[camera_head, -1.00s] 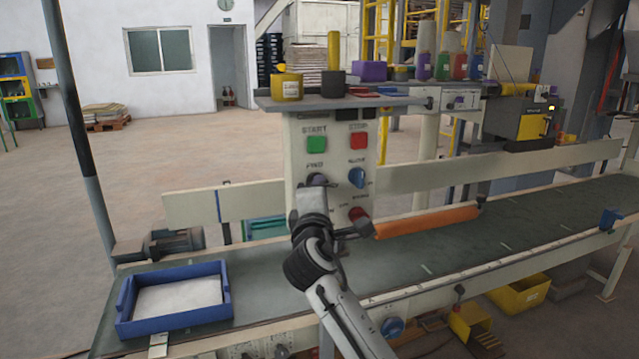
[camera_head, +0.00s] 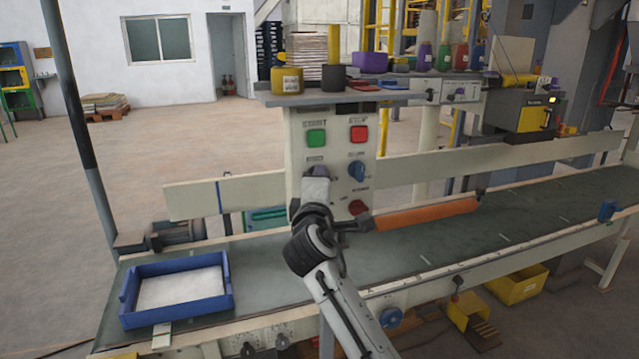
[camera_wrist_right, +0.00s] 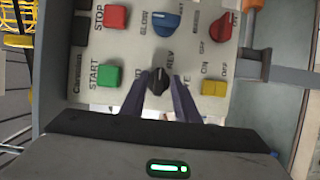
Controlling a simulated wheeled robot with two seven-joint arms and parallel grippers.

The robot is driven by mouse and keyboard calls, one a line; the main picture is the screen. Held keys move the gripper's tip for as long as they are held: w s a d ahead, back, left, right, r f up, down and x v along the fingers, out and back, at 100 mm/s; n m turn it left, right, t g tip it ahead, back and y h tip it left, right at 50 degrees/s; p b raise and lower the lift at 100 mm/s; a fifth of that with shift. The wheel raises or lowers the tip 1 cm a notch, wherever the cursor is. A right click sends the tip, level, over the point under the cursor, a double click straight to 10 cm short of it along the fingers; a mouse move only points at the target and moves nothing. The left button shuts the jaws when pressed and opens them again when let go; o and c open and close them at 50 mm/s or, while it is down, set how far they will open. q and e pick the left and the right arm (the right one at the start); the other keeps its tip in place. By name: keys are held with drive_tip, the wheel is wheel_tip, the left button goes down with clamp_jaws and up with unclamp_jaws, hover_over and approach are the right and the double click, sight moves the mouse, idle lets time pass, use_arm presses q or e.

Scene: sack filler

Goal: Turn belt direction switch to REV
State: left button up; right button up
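The belt direction switch is a small black knob (camera_wrist_right: 158,82) on the pale control panel (camera_head: 334,190). In the right wrist view the panel is turned sideways, with REV lettering just beside the knob. My right gripper (camera_wrist_right: 163,92) is at the panel, its two dark fingers on either side of the knob with a gap between them. I cannot tell whether they touch it. The knob's exact pointing is hard to read. In the head view my right gripper (camera_head: 316,185) hides the knob, below the green START button (camera_head: 316,138). My left gripper is out of view.
Close by are a blue speed knob (camera_head: 357,172), a red STOP button (camera_head: 358,133), a red knob (camera_head: 357,207) and, in the wrist view, a yellow switch (camera_wrist_right: 213,88). A blue tray (camera_head: 177,319) sits on the belt's left end. An orange roller (camera_head: 425,214) lies right.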

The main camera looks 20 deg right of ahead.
drive_tip(key=shift+s, duration=0.1)
drive_tip(key=v, duration=1)
drive_tip(key=shift+s+f, duration=0.1)
